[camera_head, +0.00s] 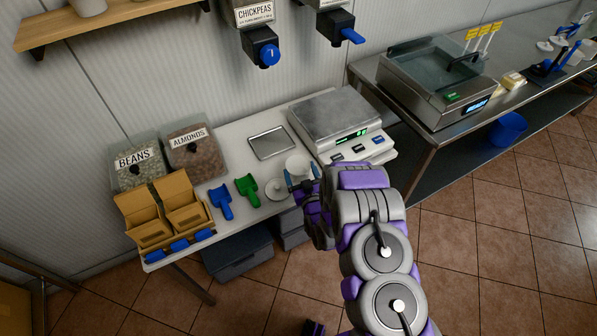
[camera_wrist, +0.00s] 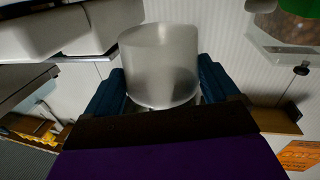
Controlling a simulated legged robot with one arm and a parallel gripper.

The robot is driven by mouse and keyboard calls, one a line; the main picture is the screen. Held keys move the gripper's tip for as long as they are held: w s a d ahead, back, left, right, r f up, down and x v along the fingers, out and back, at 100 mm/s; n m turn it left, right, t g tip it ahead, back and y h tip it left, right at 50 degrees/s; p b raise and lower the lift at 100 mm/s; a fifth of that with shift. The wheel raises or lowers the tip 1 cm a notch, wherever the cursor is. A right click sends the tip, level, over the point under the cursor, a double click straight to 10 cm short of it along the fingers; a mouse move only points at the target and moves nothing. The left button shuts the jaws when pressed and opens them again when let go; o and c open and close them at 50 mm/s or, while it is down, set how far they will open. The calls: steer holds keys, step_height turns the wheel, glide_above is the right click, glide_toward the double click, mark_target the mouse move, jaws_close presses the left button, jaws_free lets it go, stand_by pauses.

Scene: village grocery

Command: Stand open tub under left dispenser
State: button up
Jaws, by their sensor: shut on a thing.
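A whitish, translucent tub (camera_head: 297,164) is between the blue fingers of my gripper (camera_head: 302,181), near the front edge of the white table, left of the scale. In the wrist view the tub (camera_wrist: 160,66) fills the space between both fingers of my gripper (camera_wrist: 162,75), which is shut on it. I cannot tell whether the tub touches the table. A round pale lid (camera_head: 276,189) lies just left of it. The left dispenser (camera_head: 262,46), labelled chickpeas, hangs on the wall with a blue knob. A square metal plate (camera_head: 271,143) lies on the table below it.
A scale (camera_head: 337,124) stands right of the plate. Blue (camera_head: 221,202) and green (camera_head: 247,189) scoops lie left of the lid. Bean (camera_head: 139,166) and almond (camera_head: 195,151) bins and a cardboard holder (camera_head: 164,211) fill the left end. A second dispenser (camera_head: 338,27) hangs to the right.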

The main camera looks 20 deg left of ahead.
mark_target(296, 166)
steer(key=x, duration=0.4)
steer(key=shift+a+f+b, duration=0.2)
steer(key=shift+f+b, duration=0.05)
steer(key=shift+b, duration=0.05)
steer(key=f, duration=0.1)
steer(key=f+b, duration=0.1)
steer(key=f, duration=0.1)
steer(key=shift+d+f, duration=0.25)
steer(key=shift+d, duration=0.1)
steer(key=shift+a, duration=0.1)
steer(key=o, duration=0.8)
steer(key=shift+a, duration=0.1)
steer(key=shift+c, duration=0.2)
